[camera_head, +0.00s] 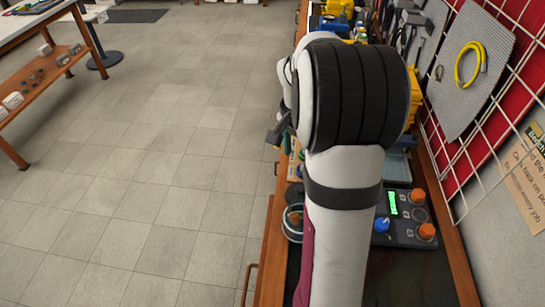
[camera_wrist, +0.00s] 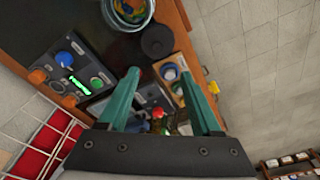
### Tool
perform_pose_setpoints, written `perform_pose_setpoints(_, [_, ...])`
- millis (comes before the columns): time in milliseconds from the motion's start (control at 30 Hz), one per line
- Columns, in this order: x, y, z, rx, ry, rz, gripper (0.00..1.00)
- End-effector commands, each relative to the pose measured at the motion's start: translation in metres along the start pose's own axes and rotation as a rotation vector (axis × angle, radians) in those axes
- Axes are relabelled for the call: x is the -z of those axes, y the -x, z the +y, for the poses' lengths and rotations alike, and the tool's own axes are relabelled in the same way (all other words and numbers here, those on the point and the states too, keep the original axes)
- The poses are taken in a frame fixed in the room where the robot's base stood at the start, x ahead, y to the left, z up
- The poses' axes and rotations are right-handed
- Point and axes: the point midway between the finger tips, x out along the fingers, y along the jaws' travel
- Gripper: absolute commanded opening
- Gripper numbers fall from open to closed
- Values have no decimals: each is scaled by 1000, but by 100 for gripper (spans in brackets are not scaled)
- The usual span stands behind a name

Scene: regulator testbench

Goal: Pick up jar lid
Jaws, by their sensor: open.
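A round black lid (camera_wrist: 157,41), likely the jar lid, lies on the dark bench top in the wrist view. It is just beyond the fingertips, near the bench edge. An open glass jar (camera_wrist: 130,8) with colourful contents is beside it at the top of that view, partly cut off. The jar (camera_head: 293,222) also shows in the head view, left of my arm. My gripper (camera_wrist: 159,73) has its two teal fingers apart with nothing between their tips.
A dark control box (camera_head: 405,218) with orange and blue knobs and a green display stands right of my arm. A wooden tray (camera_wrist: 172,72) with small items lies near the lid. A white wire grid (camera_head: 500,130) borders the bench at right; open floor lies left.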

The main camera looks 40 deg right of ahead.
Motion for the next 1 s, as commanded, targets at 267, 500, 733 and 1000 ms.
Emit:
perform_pose_setpoints(267, [-3,-76,2,-4,3,-7,66])
perform_pose_setpoints(500, [-1,-113,4,-4,3,-6,66])
perform_pose_setpoints(733, [1,-149,6,1,3,-4,66])
perform_pose_setpoints(1000, [2,-150,6,2,4,-2,55])
